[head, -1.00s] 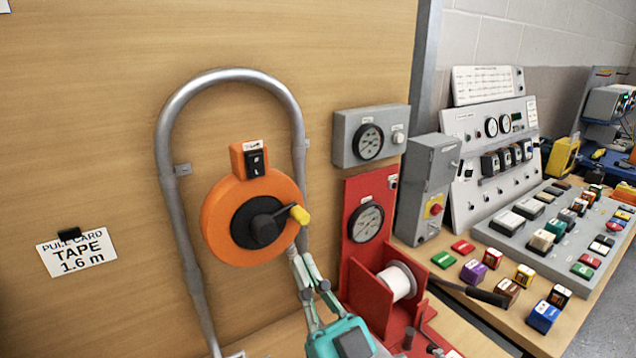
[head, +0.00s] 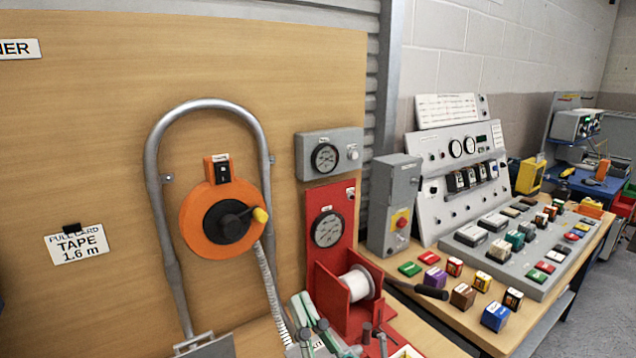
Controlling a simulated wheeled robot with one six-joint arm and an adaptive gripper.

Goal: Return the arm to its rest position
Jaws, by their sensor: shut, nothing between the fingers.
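The orange reel (head: 200,226) hangs on the wooden board inside a bent grey tube. Its black crank ends in a yellow knob (head: 260,215).
A grey switch box (head: 393,208), control panels and several coloured blocks fill the bench further right. The wooden board (head: 90,150) stands behind.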

